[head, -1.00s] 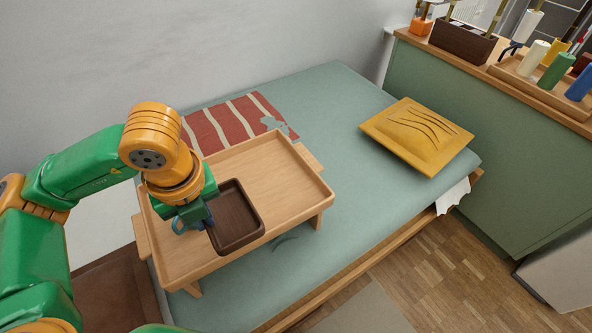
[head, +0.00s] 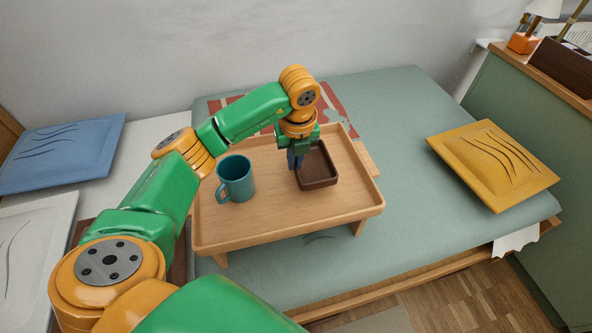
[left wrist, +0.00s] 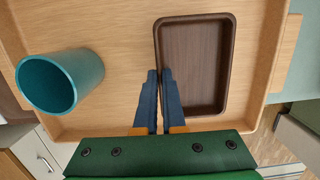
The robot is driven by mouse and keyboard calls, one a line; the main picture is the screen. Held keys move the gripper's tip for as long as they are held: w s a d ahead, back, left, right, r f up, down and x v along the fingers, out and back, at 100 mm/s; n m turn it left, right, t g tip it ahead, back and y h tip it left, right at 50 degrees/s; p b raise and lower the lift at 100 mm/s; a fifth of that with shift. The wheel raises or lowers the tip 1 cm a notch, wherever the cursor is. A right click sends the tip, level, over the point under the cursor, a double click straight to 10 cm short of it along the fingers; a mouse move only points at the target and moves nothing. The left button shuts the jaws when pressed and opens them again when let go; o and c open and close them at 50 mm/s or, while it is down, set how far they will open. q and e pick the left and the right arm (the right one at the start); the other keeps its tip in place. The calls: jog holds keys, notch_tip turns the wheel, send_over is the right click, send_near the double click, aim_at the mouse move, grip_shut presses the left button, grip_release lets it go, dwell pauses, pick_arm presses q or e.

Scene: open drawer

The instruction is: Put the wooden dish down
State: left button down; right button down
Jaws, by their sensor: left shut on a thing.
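The wooden dish (head: 318,172) is a dark brown, shallow, empty rectangular tray-like dish. It is at the right part of the light wooden bed tray (head: 270,215), low over it or on it; I cannot tell if it touches. My left gripper (head: 296,162) is shut on the dish's left rim. In the left wrist view, the fingers (left wrist: 159,76) pinch that rim, and the dish (left wrist: 198,62) looks about level. My right gripper is not in view.
A teal mug (head: 236,178) stands on the tray left of the dish, with bare tray between them. The tray stands on a green bed (head: 410,130). A yellow cushion (head: 492,160) lies to the right, and a striped red cloth (head: 337,108) lies behind.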

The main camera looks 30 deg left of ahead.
pick_arm(q)
jog(key=f, duration=0.4)
jog(key=shift+w+a, duration=0.1)
jog(key=shift+w, duration=0.25)
jog(key=shift+f, duration=0.1)
jog(key=c, duration=1)
grip_release()
